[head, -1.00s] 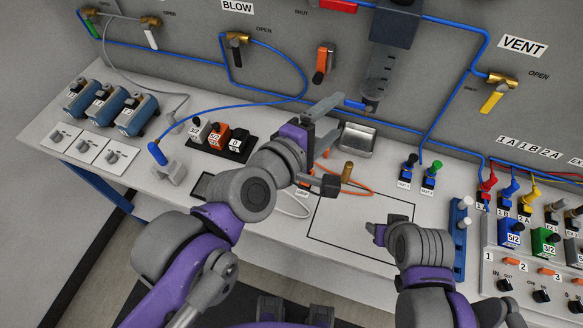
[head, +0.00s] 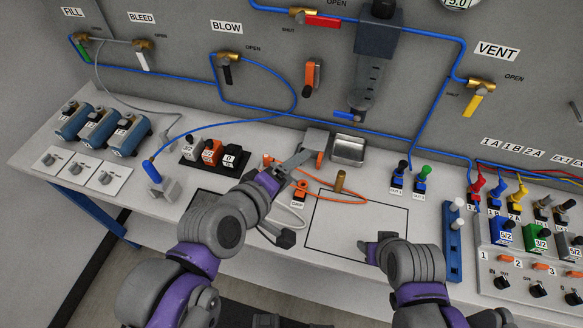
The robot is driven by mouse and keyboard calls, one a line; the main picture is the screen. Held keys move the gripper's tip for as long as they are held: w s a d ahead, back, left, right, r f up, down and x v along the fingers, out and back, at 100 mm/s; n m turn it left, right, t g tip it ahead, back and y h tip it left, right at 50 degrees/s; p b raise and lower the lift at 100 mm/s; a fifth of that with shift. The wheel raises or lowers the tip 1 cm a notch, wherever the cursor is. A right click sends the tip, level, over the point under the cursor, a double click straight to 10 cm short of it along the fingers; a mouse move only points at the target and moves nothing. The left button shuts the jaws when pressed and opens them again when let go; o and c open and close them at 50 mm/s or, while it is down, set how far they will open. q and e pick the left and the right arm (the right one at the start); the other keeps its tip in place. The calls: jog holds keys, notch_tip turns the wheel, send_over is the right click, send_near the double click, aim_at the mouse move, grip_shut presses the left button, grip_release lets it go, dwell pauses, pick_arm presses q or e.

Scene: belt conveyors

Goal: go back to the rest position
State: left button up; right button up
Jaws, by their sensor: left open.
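My left arm comes in from the lower left. Its gripper (head: 298,190) is open over the bench, with one grey finger toward the steel tray and the other dark finger nearer the bench's front. I see nothing held between its fingers. The orange connector and part of the orange cable lie close by it in the picture. My right gripper (head: 372,250) is low at the right, over the lower right part of the black outlined rectangle (head: 325,208). Its fingers are mostly hidden by its own wrist, so its opening does not show.
A steel tray (head: 348,150), a brass cylinder (head: 340,180) and an orange cable (head: 352,200) lie around the left gripper. A blue rack (head: 454,240) and valve panel (head: 530,262) stand at right. Blue cylinders (head: 102,127) stand at left. Wall valves and hoses run behind.

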pick_arm(q)
jog(key=s+a+f+m+g+y, duration=0.2)
jog(key=s+a+f+m+y, duration=0.1)
jog(key=a+f, duration=0.5)
jog(key=s+a+f+m+g+y, duration=0.3)
jog(key=s+a+f+m, duration=0.2)
jog(key=a+f, duration=0.3)
jog(key=shift+s+a+m, duration=0.25)
jog(key=shift+s+m, duration=0.15)
jog(key=shift+s, duration=0.1)
dwell(2.5)
